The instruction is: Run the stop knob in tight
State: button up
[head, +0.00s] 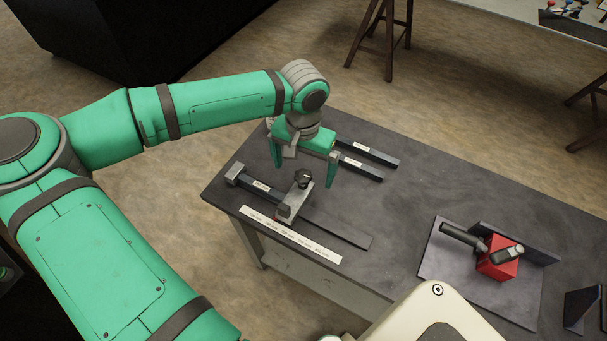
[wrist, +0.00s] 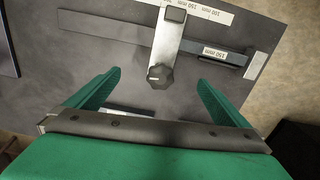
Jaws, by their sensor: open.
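The stop knob (head: 303,178) is a small black lobed knob on a grey metal stop block (head: 288,208). The block sits across a dark flat rail (head: 340,229) on the table. In the wrist view the knob (wrist: 160,77) shows a pale mark on its top, at the end of the grey block (wrist: 167,42). My gripper (head: 304,175) is open and points down above the knob. Its two green fingers (wrist: 160,82) stand wide on either side of the knob in the wrist view, apart from it. The gap between knob and jaws is hard to judge.
A labelled bar (head: 262,186) lies against the rail's left end. Two labelled dark bars (head: 368,152) lie behind. A white size strip (head: 290,234) lies along the front edge. A red block with a black-handled clamp (head: 497,262) stands on a plate at right. The table's middle is clear.

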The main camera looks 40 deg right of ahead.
aim_at(303, 175)
jog(key=shift+w+r, duration=0.1)
jog(key=shift+r, duration=2.85)
